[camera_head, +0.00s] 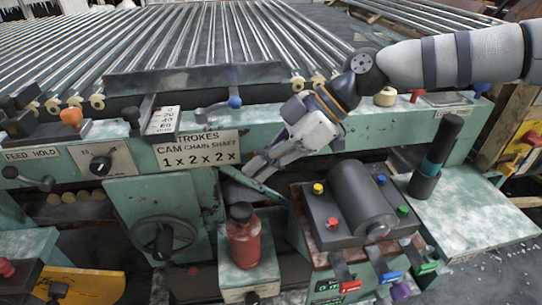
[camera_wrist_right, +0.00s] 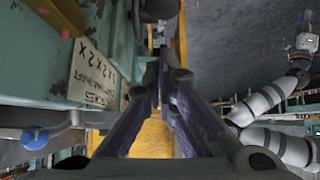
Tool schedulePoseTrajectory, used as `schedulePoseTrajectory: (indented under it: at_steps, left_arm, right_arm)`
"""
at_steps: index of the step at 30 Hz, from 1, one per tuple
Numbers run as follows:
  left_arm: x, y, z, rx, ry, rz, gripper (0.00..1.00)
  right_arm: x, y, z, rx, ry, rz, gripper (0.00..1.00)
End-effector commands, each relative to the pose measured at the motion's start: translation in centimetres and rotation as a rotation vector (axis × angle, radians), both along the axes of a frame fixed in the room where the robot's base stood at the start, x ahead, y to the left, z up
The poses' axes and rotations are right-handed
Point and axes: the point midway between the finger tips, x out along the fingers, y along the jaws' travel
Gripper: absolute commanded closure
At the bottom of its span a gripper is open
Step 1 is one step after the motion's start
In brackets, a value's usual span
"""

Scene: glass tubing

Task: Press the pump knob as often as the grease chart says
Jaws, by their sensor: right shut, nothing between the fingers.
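The grease chart (camera_head: 200,150) is a pale plate on the green machine's front rail. A red cylinder with a black round knob (camera_head: 241,211) on top, which looks like the pump, stands on a green block below the chart. My right gripper (camera_head: 257,170) is shut and empty, above and slightly right of the knob and apart from it. In the wrist view its fingers (camera_wrist_right: 163,80) are together.
Right of the pump stands a dark motor-like cylinder (camera_head: 361,201) on a box with coloured buttons. A black upright handle (camera_head: 440,145) stands farther right. A handwheel (camera_head: 163,238) is to the left. Glass tubes (camera_head: 180,45) lie on rollers behind the rail.

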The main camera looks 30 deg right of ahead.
Motion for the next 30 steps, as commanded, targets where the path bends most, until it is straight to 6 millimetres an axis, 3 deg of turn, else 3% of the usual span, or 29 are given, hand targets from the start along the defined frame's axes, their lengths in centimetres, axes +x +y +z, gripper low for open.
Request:
schedulePoseTrajectory:
  at_steps: [1, 6, 12, 26, 30]
  left_arm:
    - [-0.4, 0.0, -0.4, 0.000, 0.012, 0.000, 1.00]
    - [-0.9, 0.0, -1.0, 0.000, 0.029, -0.001, 1.00]
    - [-1.1, 0.0, -1.3, 0.000, 0.038, -0.001, 1.00]
    - [-1.2, 0.0, -1.4, 0.000, 0.040, -0.001, 1.00]
    - [-1.6, 0.0, -1.9, 0.000, 0.054, -0.003, 1.00]
  right_arm:
    - [0.1, 0.8, -1.3, -0.002, 0.009, 0.003, 1.00]
    - [0.8, 3.0, -3.8, 0.000, 0.009, 0.001, 1.00]
    - [0.8, 2.9, -6.3, 0.001, 0.003, -0.001, 1.00]
    - [0.9, 2.8, -7.0, 0.000, -0.001, -0.001, 1.00]
    - [0.8, 2.8, -8.6, 0.000, 0.005, -0.001, 1.00]
